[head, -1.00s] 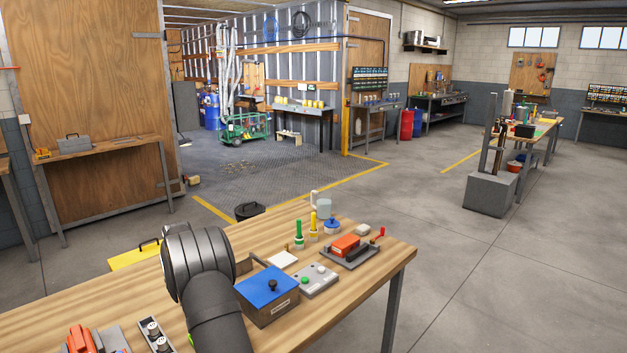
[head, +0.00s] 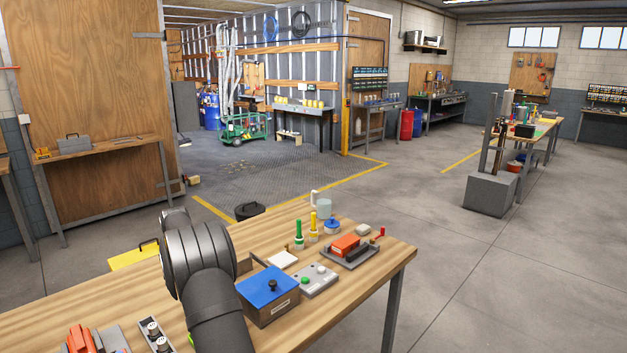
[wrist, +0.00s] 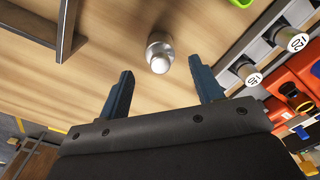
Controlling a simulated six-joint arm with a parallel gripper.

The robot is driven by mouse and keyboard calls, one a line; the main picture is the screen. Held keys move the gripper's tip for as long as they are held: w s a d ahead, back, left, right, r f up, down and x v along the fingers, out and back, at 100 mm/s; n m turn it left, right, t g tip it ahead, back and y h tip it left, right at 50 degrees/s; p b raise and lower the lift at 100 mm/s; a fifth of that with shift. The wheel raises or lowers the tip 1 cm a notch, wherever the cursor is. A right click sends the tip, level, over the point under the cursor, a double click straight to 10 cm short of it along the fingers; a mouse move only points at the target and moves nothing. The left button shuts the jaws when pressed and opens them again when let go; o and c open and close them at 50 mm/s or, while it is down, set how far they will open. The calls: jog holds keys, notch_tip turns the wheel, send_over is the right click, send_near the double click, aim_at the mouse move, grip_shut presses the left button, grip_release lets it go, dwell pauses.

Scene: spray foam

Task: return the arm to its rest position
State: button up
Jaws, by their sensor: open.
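My arm (head: 207,275) rises dark grey and black from the bottom of the head view, over the wooden workbench (head: 120,308). My gripper (wrist: 165,88) shows in the wrist view, its two dark blue fingers wide apart with nothing between them. The fingers point toward a small silver cylinder with a pale rounded top (wrist: 159,55), which stands on the bench beyond the fingertips, apart from them. In the head view my gripper is hidden behind the arm.
On the bench are a blue-lidded box (head: 267,287), a grey button box (head: 316,280), green and yellow tubes and an orange block (head: 345,244) on a tray. Orange items (head: 83,338) and a rack with numbered caps (wrist: 252,76) are close by. Open floor lies right.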

notch_tip(320, 180, down, 6)
jog(key=shift+r, duration=0.5)
notch_tip(320, 180, up, 4)
jog(key=shift+f, duration=0.25)
jog(key=d+r, duration=0.7)
jog(key=d, duration=0.5)
jog(key=s+a+r, duration=0.3)
jog(key=s+a, duration=0.4)
jog(key=s, duration=0.5)
jog(key=s+a+r, duration=0.4)
jog(key=s+a, duration=0.3)
jog(key=s, duration=0.5)
jog(key=s+a+f, duration=0.1)
jog(key=a+f, duration=0.1)
jog(key=a, duration=0.1)
jog(key=s+a+f, duration=0.2)
jog(key=a, duration=0.1)
jog(key=s+a+f, duration=0.2)
jog(key=a+f, duration=0.1)
jog(key=shift+a, duration=0.25)
